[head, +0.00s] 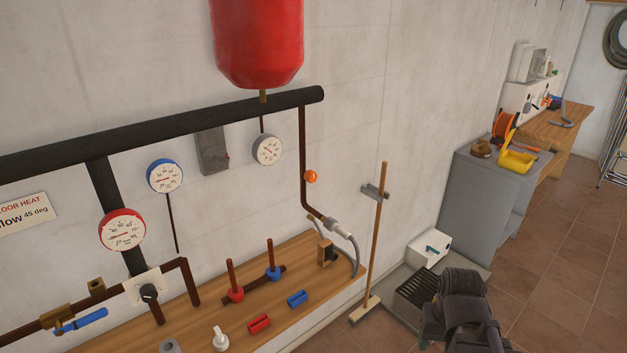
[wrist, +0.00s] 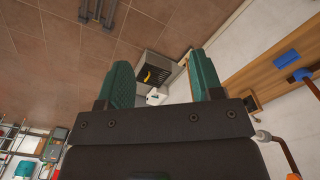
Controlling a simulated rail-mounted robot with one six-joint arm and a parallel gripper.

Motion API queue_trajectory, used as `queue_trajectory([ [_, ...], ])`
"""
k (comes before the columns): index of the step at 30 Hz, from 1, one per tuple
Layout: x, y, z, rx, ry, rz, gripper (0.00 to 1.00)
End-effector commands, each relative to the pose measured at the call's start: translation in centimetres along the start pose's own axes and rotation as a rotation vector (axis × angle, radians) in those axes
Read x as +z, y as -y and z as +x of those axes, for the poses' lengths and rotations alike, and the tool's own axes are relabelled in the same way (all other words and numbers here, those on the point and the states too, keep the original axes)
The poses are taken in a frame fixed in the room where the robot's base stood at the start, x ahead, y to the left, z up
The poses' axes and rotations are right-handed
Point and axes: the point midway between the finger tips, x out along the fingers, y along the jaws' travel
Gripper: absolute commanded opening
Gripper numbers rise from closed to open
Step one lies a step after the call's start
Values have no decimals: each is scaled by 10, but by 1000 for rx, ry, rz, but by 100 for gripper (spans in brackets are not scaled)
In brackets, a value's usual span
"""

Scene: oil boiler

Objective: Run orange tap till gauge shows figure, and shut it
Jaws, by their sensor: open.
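The orange tap (head: 311,176) is a small round knob on the thin brown copper pipe (head: 303,140) that drops from the black pipe. A hose with a metal fitting (head: 337,227) joins the pipe's lower end. A small white gauge (head: 267,150) hangs below the black pipe, left of the tap; its figures are too small to read. My gripper (wrist: 162,85) is open and empty, its two green fingers apart, in the wrist view.
A red tank (head: 256,40) hangs above. The wooden bench (head: 205,315) carries red and blue valves. A broom (head: 378,235) leans near the bench's right end, beside a white box (head: 428,248). Tiled floor (head: 560,265) is free at the right.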

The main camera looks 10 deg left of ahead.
Motion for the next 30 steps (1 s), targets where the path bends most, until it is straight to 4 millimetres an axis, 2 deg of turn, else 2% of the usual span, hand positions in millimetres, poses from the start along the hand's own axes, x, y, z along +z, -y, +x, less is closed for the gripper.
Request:
queue_trajectory([
  [2, -2, 8, 11, 0, 0, -18, 68],
  [5, -51, 44, 34, -67, -8, -70, 69],
  [8, -132, 120, 44, -324, -90, -46, 69],
  [9, -170, 159, 41, -469, -128, 6, 69],
  [10, -200, 189, 36, -589, -151, 63, 69],
  [12, -268, 252, 10, -892, -174, 249, 69],
  [13, -295, 274, -5, -1019, -167, 343, 69],
  [15, -349, 304, -40, -1284, -118, 580, 69],
  [18, -400, 307, -81, -1553, -15, 888, 69],
  [19, -408, 304, -88, -1607, 15, 962, 69],
  [22, -415, 295, -97, -1694, 82, 1124, 69],
  [26, -415, 295, -96, -1693, 95, 1136, 69],
  [30, -422, 304, -96, -1691, 94, 1132, 69],
])
